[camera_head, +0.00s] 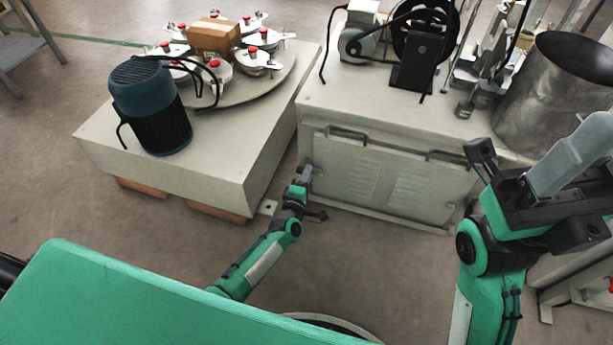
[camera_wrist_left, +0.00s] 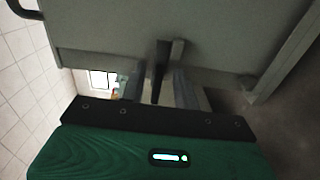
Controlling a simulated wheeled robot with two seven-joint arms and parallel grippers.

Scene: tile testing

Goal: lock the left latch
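The grey front panel (camera_head: 385,180) of the pale cabinet has a small latch (camera_head: 308,170) at its left edge, largely hidden behind my left gripper (camera_head: 303,178). That gripper is right up against this edge, at latch height. In the left wrist view the fingers of my left gripper (camera_wrist_left: 164,88) reach up to the panel (camera_wrist_left: 120,30). A dark upright piece and a small grey latch part (camera_wrist_left: 177,49) show between or just beyond them. I cannot tell whether the fingers are closed on it. My right arm's black end (camera_head: 540,200) is raised at the right, away from the panel.
The panel has two dark handles, one upper left (camera_head: 346,132) and one upper right (camera_head: 447,156). A pale machine base (camera_head: 190,170) with a blue motor (camera_head: 150,105) stands close to the left. A metal drum (camera_head: 555,95) stands on the right. Bare floor lies in front.

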